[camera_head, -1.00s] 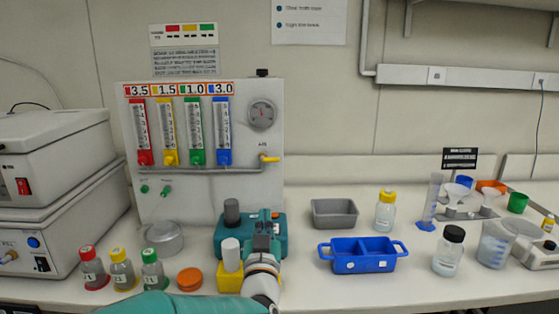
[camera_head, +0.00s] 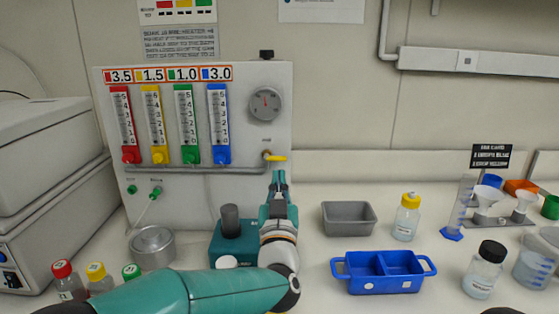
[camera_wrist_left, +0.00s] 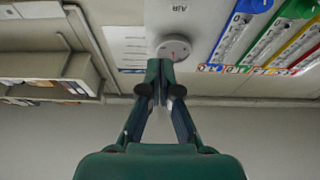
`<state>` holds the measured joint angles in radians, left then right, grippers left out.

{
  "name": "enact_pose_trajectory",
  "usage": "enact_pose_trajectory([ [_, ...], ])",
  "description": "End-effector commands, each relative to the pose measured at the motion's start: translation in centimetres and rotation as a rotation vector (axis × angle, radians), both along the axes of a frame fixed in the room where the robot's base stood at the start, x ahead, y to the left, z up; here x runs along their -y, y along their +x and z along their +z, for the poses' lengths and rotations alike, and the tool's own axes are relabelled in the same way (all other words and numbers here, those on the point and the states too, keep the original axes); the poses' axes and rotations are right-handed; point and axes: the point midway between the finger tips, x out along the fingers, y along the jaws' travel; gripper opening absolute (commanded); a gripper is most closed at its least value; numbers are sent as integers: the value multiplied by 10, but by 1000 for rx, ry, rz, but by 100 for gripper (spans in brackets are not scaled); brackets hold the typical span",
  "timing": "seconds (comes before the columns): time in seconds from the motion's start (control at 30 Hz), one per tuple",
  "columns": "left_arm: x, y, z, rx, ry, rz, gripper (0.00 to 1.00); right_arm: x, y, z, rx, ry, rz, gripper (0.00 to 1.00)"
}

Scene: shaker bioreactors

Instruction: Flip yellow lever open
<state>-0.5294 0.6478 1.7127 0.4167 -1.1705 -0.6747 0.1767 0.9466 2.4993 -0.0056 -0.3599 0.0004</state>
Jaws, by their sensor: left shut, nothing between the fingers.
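The yellow lever (camera_head: 277,158) sits on the small valve at the lower right of the grey flowmeter panel (camera_head: 240,105), under the round gauge. It lies sideways, its handle pointing right. My left gripper (camera_head: 281,173) is shut and empty, fingertips up, just below the lever; I cannot tell whether it touches. In the left wrist view the shut fingers (camera_wrist_left: 160,80) point toward the panel, with the gauge (camera_wrist_left: 174,47) beyond their tips and the "AIR" label near the top edge. The lever is not visible there. My right gripper is not in view.
A teal device with a dark knob (camera_head: 230,222) stands left of my left wrist. A grey tray (camera_head: 348,232), a blue two-part tray (camera_head: 385,285) and a yellow-capped bottle (camera_head: 406,230) stand to the right. Capped bottles stand at the lower left. The space right of the lever is clear.

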Motion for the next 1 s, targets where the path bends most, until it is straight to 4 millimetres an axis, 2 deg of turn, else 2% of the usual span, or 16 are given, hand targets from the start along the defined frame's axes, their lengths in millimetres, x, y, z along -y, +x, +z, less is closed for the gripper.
enact_pose_trajectory([
  [0.17, 0, 15, 7, 0, 0, 1, 0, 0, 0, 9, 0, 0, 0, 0],
  [0.67, -2, 96, 36, -1, 0, 3, 0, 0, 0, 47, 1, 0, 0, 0],
  [0.7, -1, 100, 24, -6, 3, 3, 0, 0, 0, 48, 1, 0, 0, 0],
  [0.8, -1, 106, 13, -4, 2, 3, 0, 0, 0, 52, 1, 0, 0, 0],
  [1.0, -2, 114, 1, -1, 1, 3, 0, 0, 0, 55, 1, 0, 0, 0],
])
